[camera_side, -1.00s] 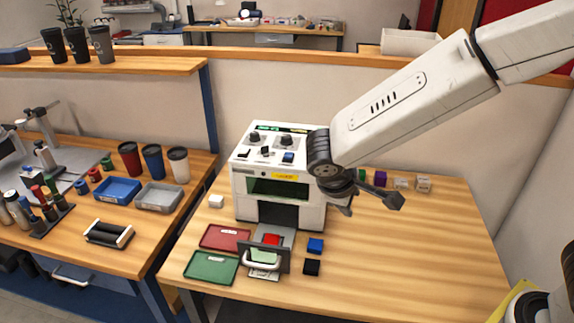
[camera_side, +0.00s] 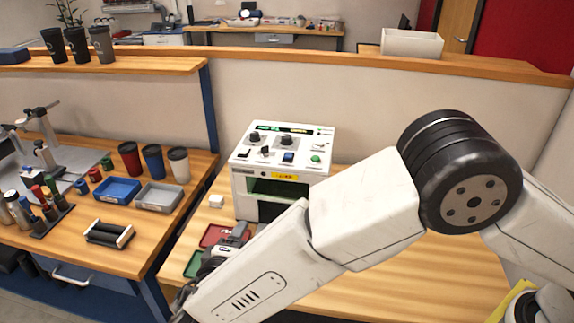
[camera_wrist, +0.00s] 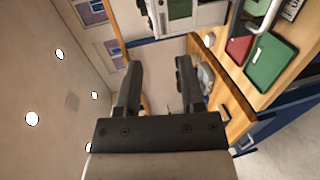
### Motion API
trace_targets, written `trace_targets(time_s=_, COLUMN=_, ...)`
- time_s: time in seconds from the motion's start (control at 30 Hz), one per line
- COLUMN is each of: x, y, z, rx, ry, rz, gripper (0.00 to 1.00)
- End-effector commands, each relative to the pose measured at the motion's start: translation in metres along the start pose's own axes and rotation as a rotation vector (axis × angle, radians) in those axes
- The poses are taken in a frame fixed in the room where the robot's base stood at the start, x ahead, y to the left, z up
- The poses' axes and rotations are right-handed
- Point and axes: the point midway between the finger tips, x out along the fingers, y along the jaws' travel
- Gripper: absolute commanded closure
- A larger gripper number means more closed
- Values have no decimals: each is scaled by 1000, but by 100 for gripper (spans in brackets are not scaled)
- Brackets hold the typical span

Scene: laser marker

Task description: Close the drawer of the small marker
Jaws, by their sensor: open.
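The small marker (camera_side: 283,160) is a white box with knobs and buttons on top, at the back of the wooden table. In the side view my arm hides its drawer. In the wrist view the drawer's pale curved handle (camera_wrist: 264,17) shows at the top right, out in front of the marker (camera_wrist: 172,12), so the drawer stands open. My gripper (camera_wrist: 158,68) is open and empty, its two black fingers spread, with the handle off to their upper right and not touched. In the side view the jaws are not clearly seen at the lower left.
A red tray (camera_wrist: 238,48) and a green tray (camera_wrist: 270,65) lie beside the drawer. A white cube (camera_side: 216,201) sits left of the marker. Another bench with cups, a blue tray (camera_side: 117,190) and a grey tray (camera_side: 159,196) stands to the left.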

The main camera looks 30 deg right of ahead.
Motion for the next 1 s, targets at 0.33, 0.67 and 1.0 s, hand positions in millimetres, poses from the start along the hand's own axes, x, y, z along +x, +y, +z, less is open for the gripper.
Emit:
trace_targets(time_s=0.33, x=20, y=-88, z=1, rx=-5, ry=-2, rz=-1, gripper=50)
trace_targets(time_s=0.67, x=32, y=-148, z=0, rx=-1, ry=-1, rz=-3, gripper=50)
trace_targets(time_s=1.0, x=35, y=-154, z=0, rx=0, ry=-1, rz=-4, gripper=50)
